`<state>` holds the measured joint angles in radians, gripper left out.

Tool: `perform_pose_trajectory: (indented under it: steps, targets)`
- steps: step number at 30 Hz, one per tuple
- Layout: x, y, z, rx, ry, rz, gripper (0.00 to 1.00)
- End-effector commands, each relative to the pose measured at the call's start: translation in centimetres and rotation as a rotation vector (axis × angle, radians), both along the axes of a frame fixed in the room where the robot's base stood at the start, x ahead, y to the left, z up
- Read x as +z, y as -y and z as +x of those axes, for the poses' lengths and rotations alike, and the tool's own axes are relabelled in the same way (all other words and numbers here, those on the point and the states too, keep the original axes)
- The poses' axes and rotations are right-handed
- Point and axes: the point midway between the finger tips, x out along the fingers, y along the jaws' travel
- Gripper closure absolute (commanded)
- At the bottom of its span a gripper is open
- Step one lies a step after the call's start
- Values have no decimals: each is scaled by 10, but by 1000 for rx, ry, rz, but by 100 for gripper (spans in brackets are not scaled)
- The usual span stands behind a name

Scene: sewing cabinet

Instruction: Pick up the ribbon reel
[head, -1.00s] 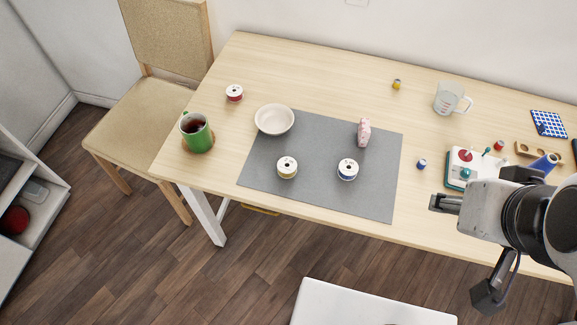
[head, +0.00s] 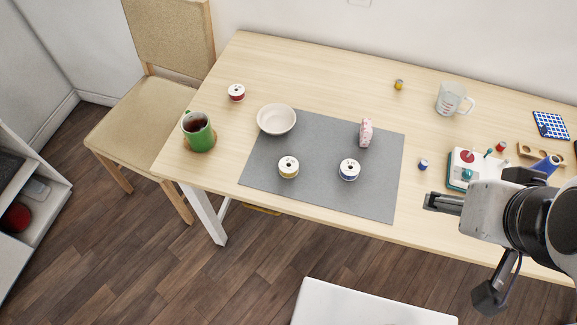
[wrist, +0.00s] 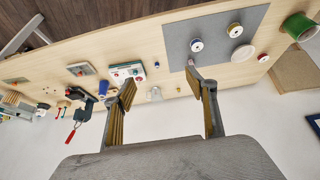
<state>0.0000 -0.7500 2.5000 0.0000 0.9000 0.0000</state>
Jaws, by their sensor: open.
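Three ribbon reels are in the head view. A reel with a yellowish band (head: 288,167) and a reel with a blue band (head: 349,170) rest on the grey mat (head: 322,196). A reel with a red band (head: 236,92) rests on bare wood at the back left. My gripper (head: 456,250) is open and empty at the right, in front of the table, apart from all the reels. In the wrist view my open gripper (wrist: 160,76) has its fingers spread wide; the blue reel (wrist: 196,45), yellowish reel (wrist: 235,30) and red reel (wrist: 263,58) lie beyond.
A green mug (head: 198,131) stands at the left. The mat's front centre is clear.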

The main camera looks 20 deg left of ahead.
Motion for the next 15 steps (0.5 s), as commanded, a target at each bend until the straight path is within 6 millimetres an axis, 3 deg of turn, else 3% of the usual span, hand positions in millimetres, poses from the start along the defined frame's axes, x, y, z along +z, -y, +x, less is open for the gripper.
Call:
perform_pose_trajectory:
  steps: [15]
  targets:
    - [-1, -9, 10, 14, 8, 20, 43]
